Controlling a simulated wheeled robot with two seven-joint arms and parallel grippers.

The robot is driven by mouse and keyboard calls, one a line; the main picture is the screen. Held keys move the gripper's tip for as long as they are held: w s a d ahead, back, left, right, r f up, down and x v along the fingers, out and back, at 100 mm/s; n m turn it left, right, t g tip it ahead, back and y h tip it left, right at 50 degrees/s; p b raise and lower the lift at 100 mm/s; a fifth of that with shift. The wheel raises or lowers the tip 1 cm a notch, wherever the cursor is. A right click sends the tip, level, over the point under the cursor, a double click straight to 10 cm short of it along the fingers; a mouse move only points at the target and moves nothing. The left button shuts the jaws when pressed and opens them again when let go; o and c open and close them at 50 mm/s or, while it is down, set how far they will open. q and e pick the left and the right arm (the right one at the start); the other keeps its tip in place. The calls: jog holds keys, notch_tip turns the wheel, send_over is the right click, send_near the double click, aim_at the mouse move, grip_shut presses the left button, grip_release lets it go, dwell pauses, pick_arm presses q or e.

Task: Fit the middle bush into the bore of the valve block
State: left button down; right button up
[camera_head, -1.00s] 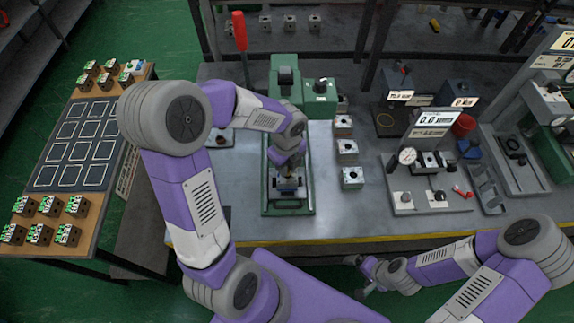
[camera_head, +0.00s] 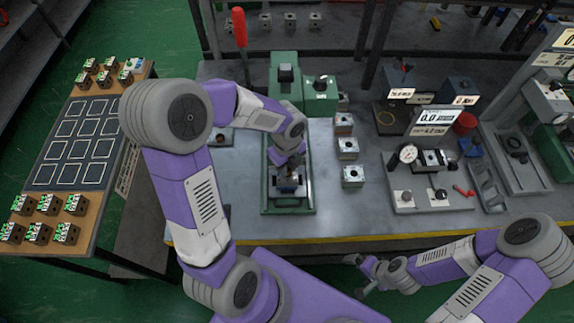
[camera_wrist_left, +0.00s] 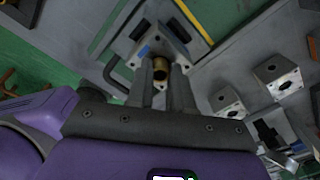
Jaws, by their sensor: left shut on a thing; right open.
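My left gripper (camera_wrist_left: 168,82) is shut on a brass bush (camera_wrist_left: 160,68), which shows between the fingertips in the left wrist view. The valve block (camera_wrist_left: 157,22) lies just beyond the fingertips there, with its bore partly in view. In the head view the block (camera_head: 288,190) sits in the green press fixture (camera_head: 307,208), below my left gripper (camera_head: 290,175). I cannot tell whether the bush touches the block. My right gripper (camera_head: 364,278) is open and empty, low in front of the table's front edge.
Several metal blocks (camera_head: 353,176) stand in a column right of the press. A dial gauge stand (camera_head: 408,153) and displays stand further right. A side table (camera_head: 75,150) at left holds several small blocks and a marked mat. The bench left of the fixture is mostly clear.

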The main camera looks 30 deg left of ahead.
pick_arm(q)
jog(key=c, duration=0.9)
grip_release()
notch_tip(320, 180, up, 8)
jog(key=shift+f+p, duration=0.25)
jog(key=shift+p, duration=0.85)
